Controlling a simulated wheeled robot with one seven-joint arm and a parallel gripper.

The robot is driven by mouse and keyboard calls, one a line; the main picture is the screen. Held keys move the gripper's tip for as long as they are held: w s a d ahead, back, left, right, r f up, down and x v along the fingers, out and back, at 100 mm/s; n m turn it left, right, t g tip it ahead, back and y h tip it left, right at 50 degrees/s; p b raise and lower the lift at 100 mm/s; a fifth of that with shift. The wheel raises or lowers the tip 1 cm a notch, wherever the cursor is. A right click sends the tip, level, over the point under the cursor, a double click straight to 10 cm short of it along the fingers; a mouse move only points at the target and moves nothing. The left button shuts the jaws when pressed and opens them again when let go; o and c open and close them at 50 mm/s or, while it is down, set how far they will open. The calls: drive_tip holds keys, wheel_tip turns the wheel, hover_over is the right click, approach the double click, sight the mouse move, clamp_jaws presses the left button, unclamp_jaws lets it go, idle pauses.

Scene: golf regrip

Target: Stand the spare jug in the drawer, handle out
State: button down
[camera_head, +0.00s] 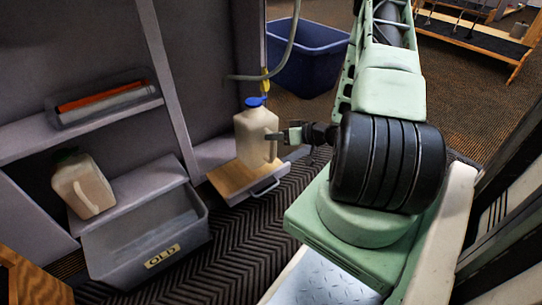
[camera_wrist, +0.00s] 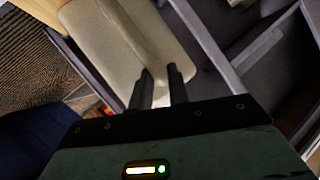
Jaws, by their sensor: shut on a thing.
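A cream jug with a blue cap (camera_head: 257,135) stands upright at the middle of the head view, over a wooden pull-out board with a metal handle (camera_head: 228,180). I cannot tell whether its base touches the board. My gripper (camera_head: 283,134) is shut on the jug's right side, at its handle; the grip itself is small in this view. The jug also shows in the wrist view (camera_wrist: 130,35), beyond my fingers (camera_wrist: 160,85). A second cream jug with a dark green cap (camera_head: 84,188) leans on the lower left shelf. A grey open drawer or bin labelled OLD (camera_head: 160,253) lies below it.
A hose with a yellow fitting (camera_head: 265,84) hangs just above the blue cap. A blue bin (camera_head: 308,60) stands behind on the carpet. A grey tray with an orange-red item (camera_head: 105,100) is on the upper left shelf. Ridged dark floor (camera_head: 240,240) is clear in front.

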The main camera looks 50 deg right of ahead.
wheel_tip(320, 180, down, 5)
drive_tip(key=b, duration=0.2)
drive_tip(key=shift+f+b, duration=0.1)
drive_tip(key=shift+b, duration=0.3)
drive_tip(key=c, duration=1.3)
unclamp_jaws()
drive_tip(key=shift+c, duration=0.2)
